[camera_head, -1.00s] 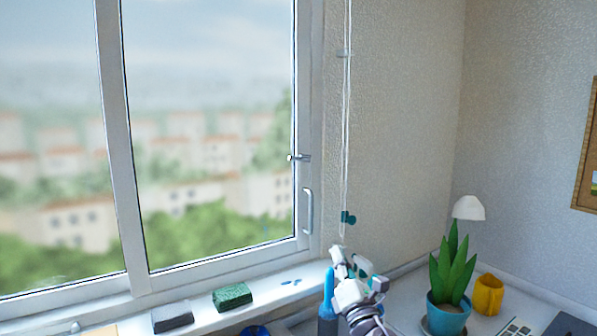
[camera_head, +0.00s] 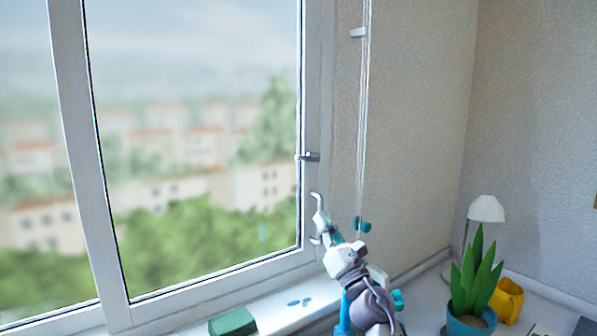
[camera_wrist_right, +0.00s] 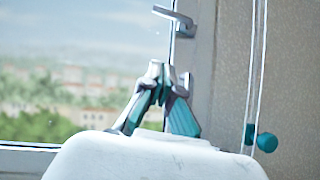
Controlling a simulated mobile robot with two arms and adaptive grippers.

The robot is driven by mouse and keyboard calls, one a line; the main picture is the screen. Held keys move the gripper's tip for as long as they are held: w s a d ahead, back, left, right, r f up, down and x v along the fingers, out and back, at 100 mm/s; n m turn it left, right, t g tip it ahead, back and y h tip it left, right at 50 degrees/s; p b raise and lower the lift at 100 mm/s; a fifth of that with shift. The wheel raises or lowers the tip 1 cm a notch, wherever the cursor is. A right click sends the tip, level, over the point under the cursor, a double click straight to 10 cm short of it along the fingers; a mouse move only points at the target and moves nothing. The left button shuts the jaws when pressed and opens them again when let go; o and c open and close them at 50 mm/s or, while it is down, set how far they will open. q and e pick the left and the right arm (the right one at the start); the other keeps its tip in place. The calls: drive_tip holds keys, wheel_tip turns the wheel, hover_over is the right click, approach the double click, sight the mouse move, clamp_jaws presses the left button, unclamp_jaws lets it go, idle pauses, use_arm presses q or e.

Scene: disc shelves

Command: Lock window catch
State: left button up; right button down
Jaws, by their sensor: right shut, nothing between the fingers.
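The window catch (camera_head: 309,157) is a small metal lever on the right frame of the window, pointing sideways. It also shows in the right wrist view (camera_wrist_right: 174,17), above and slightly right of my gripper. A white pull handle (camera_head: 317,205) sits lower on the same frame, partly hidden by my right gripper. My right gripper (camera_head: 326,238) is below the catch and in front of the handle's lower part, apart from the catch. In the right wrist view its teal-padded fingers (camera_wrist_right: 166,68) meet at the tips and hold nothing. My left gripper is not in view.
Blind cords (camera_head: 363,120) with teal knobs (camera_head: 362,225) hang just right of the window frame. The sill holds a green block (camera_head: 232,322) and small blue pieces (camera_head: 299,302). A potted plant (camera_head: 472,290), yellow mug (camera_head: 507,300) and white lamp (camera_head: 486,209) stand at right.

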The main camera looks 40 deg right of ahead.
sight(307, 158)
use_arm(q)
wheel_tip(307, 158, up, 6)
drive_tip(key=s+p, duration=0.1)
drive_tip(key=p, duration=0.5)
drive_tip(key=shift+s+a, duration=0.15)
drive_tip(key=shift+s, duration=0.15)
use_arm(e)
drive_tip(key=w+d+r, duration=0.2)
drive_tip(key=w+r, duration=0.6)
drive_tip(key=r, duration=0.1)
drive_tip(key=shift+d+r, duration=0.15)
drive_tip(key=shift+r, duration=0.25)
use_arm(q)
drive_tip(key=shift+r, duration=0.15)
use_arm(e)
drive_tip(key=shift+r, duration=0.1)
use_arm(q)
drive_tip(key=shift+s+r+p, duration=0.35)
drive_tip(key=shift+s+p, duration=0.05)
drive_tip(key=shift+p, duration=0.1)
use_arm(e)
drive_tip(key=shift+r+m+h, duration=0.2)
drive_tip(key=shift+m+h, duration=0.2)
drive_tip(key=shift+m, duration=0.4)
